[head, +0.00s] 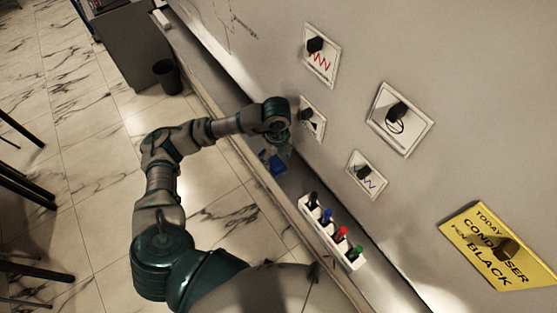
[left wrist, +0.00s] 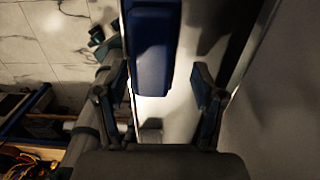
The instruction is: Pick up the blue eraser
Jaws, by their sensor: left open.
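The blue eraser (head: 277,165) lies on the narrow ledge below the whiteboard in the head view, just below my left gripper. In the left wrist view the blue eraser (left wrist: 151,45) is a long dark blue block, running out at the top edge. My left gripper (head: 284,150) is small and partly hidden by its own wrist in the head view. In the left wrist view my left gripper (left wrist: 163,85) is open, with one finger on each side of the eraser's near end. The fingers look apart from the eraser. My right gripper is not in view.
A white holder (head: 318,236) with several coloured markers stands on the ledge (head: 203,82). The wall board has several cards held by black magnets, and a yellow note (head: 487,243). A dark bin (head: 167,76) and a grey cabinet (head: 127,45) stand on the marble floor.

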